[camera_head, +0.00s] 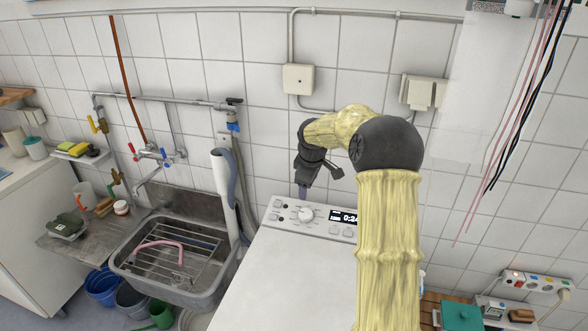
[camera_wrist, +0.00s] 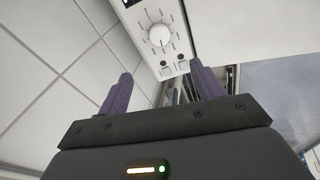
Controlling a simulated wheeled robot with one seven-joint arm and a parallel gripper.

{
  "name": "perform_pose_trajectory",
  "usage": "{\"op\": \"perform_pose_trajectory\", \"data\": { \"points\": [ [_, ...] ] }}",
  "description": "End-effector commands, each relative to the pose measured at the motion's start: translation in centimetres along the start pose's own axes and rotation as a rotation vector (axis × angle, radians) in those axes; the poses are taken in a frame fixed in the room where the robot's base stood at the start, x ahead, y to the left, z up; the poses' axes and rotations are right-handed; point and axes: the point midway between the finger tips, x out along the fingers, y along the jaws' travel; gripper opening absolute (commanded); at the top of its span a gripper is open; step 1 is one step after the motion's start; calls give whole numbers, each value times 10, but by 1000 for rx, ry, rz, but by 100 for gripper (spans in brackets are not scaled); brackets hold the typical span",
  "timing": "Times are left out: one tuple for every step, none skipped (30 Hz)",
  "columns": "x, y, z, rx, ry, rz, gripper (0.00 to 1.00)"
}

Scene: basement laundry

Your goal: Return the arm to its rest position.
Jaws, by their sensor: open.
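My arm (camera_head: 388,230) rises in a yellow sleeve in the head view and bends left over the white washing machine. My gripper (camera_head: 303,192) points down close to the machine's control panel, left of the dial. In the wrist view my gripper (camera_wrist: 162,88) shows two purple fingers spread apart with nothing between them. The dial (camera_wrist: 159,35) is ahead of the fingers in that view. The dial also shows in the head view (camera_head: 306,214). I cannot tell whether a fingertip touches the panel.
The washing machine (camera_head: 290,285) has a bare top. A sink (camera_head: 180,260) with a rack and pink hose stands left of it. Wall boxes (camera_head: 298,79) and pipes are behind my arm. Cables (camera_head: 530,100) hang at the right.

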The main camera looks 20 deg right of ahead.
Motion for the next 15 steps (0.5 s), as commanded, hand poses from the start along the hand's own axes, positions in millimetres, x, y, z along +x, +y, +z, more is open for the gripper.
{"op": "perform_pose_trajectory", "data": {
  "points": [
    [0, 0, 0, 0, 0, 0, 67],
    [0, 0, 0, 0, 0, 0, 67],
    [0, -1, 0, 1, 0, 0, 67],
    [-1, -2, -1, 2, 0, 0, 67],
    [-2, -4, -1, 5, 0, -1, 67],
    [-3, -9, -2, 11, 0, -3, 67],
    [-5, -14, -3, 17, -2, -5, 67],
    [-6, -20, -3, 26, -3, -7, 67],
    [-10, -29, -4, 41, -4, -10, 67],
    [-12, -38, -4, 56, -5, -15, 67],
    [-15, -48, -4, 73, -8, -18, 67],
    [-20, -62, -3, 98, -9, -23, 67],
    [-22, -73, -2, 122, -12, -28, 67],
    [-26, -84, 0, 145, -14, -31, 67],
    [-30, -98, 3, 180, -17, -37, 67]
  ]
}}
